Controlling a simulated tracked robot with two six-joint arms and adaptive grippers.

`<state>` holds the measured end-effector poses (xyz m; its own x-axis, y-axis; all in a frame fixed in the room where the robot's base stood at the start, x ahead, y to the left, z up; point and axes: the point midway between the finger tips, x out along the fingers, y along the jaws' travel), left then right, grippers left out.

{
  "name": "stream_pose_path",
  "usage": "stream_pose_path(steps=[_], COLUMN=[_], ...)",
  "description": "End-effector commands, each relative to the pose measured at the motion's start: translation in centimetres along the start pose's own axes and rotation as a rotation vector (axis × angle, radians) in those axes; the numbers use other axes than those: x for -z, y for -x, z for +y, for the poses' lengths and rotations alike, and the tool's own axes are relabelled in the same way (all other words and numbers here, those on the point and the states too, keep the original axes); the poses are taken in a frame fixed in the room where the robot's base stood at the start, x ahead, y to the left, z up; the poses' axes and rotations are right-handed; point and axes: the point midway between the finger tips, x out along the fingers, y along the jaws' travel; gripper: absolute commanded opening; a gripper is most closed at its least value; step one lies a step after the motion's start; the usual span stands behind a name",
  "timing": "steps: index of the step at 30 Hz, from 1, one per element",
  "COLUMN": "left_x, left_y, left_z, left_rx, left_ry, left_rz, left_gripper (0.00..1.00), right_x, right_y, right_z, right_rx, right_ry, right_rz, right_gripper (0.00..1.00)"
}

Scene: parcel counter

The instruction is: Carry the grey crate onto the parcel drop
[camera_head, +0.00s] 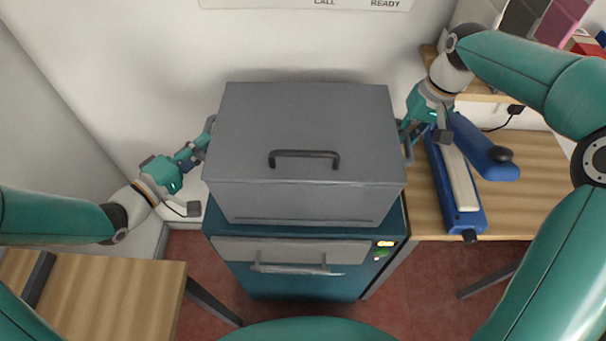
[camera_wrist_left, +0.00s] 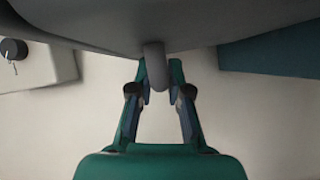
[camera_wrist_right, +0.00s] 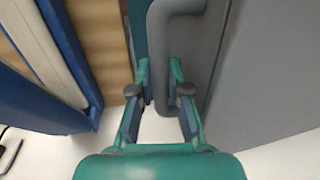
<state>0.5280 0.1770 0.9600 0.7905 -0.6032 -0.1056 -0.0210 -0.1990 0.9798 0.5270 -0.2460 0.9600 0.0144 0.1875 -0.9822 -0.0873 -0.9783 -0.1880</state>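The grey crate (camera_head: 300,125), a large closed box with a dark handle (camera_head: 304,158) on its lid, is level between my two grippers. It is over the teal parcel drop (camera_head: 290,282), which has a grey front panel and a bar handle. I cannot tell whether the crate touches its top. My left gripper (camera_head: 207,140) is shut on the crate's left side handle, a grey bar between the fingers in the left wrist view (camera_wrist_left: 155,68). My right gripper (camera_head: 406,130) is shut on the right side handle, seen in the right wrist view (camera_wrist_right: 158,60).
A wooden table (camera_head: 525,195) at right holds a blue device with a pale strip (camera_head: 460,180). A wooden shelf (camera_head: 480,90) is behind my right arm. Another wooden table (camera_head: 110,300) stands at the lower left. A white wall is close behind the crate.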

Motion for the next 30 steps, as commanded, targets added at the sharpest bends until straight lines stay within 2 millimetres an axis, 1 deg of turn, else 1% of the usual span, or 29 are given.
stream_pose_path(steps=[1, 3, 4, 11, 15, 20, 24, 30], left_x=[0.3, 0.2, 0.2, 0.1, 0.1, 0.1, 0.2, 0.2], left_y=[0.1, 0.1, 0.1, 0.1, 0.6, 2.3, 4.5, 7.0], left_z=[0.0, 0.0, 0.0, 0.1, 0.0, 0.0, 0.0, 0.0], left_rx=[0.003, 0.003, 0.003, 0.003, 0.003, 0.004, 0.005, 0.004], left_ry=[0.001, 0.001, 0.001, 0.001, 0.001, 0.002, 0.000, 0.001], left_rz=[0.007, 0.006, 0.005, 0.001, 0.001, 0.004, 0.006, 0.005], left_gripper=[0.26, 0.37, 0.41, 0.41, 0.41, 0.41, 0.41, 0.41], right_x=[0.0, 0.0, 0.0, 0.0, 0.0, 0.0, 0.0, 0.0], right_y=[0.2, 0.2, 0.2, 0.1, 0.1, 0.1, 0.1, 0.1], right_z=[0.2, 0.1, 0.1, -0.1, -0.1, -0.2, -0.2, -0.2], right_rx=[-0.003, -0.002, -0.002, 0.001, 0.002, 0.003, 0.003, 0.003], right_ry=[-0.001, -0.001, -0.001, 0.000, 0.001, 0.001, 0.001, 0.001], right_rz=[0.002, 0.002, 0.002, 0.001, 0.001, 0.000, 0.000, -0.001], right_gripper=[0.25, 0.36, 0.40, 0.40, 0.40, 0.40, 0.40, 0.40])
